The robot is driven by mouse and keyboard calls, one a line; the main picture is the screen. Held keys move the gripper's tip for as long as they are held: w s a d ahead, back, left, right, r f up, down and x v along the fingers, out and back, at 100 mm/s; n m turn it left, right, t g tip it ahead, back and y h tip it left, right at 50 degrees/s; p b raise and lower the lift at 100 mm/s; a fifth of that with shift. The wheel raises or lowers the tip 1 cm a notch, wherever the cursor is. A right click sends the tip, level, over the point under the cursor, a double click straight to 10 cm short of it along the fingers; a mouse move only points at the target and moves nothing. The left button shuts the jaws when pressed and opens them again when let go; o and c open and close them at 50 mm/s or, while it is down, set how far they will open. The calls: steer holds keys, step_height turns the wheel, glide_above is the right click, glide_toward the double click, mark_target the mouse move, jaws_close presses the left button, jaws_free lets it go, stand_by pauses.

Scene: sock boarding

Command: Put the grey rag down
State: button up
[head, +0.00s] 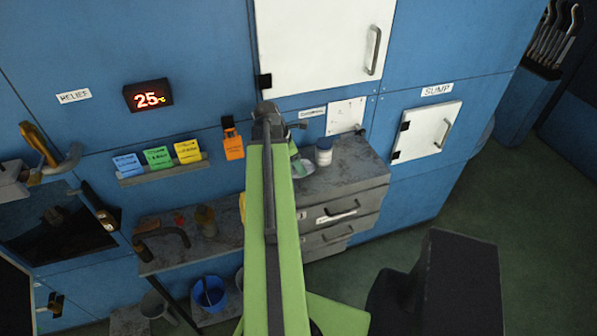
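My green arm reaches up the middle of the picture, away from me. My gripper (268,110) is a small dark shape at its far end, above the worktop and in front of the blue wall. The arm hides its fingers, so I cannot tell whether it is open or shut. I cannot make out a grey rag with certainty; anything in the gripper is hidden or blends with its dark end.
A grey worktop with drawers (352,163) holds a white-lidded jar (323,152) and a pale dish (304,168). A lower bench (160,262) at left holds a curved pipe and bottles. A blue bucket (209,293) stands below. Open floor (420,225) lies right.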

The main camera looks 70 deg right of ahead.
step_height(320, 180, down, 4)
steer(key=shift+r+b, duration=0.15)
steer(key=shift+b, duration=1.1)
steer(key=shift+r, duration=0.25)
steer(key=shift+f, duration=0.2)
steer(key=o, duration=1.2)
steer(key=shift+w+r+p, duration=0.1)
steer(key=shift+r+p, duration=0.45)
steer(key=shift+p, duration=0.05)
steer(key=p+v, duration=1)
steer(key=v, duration=0.1)
steer(key=shift+w+a+r, duration=0.1)
steer(key=shift+a, duration=0.05)
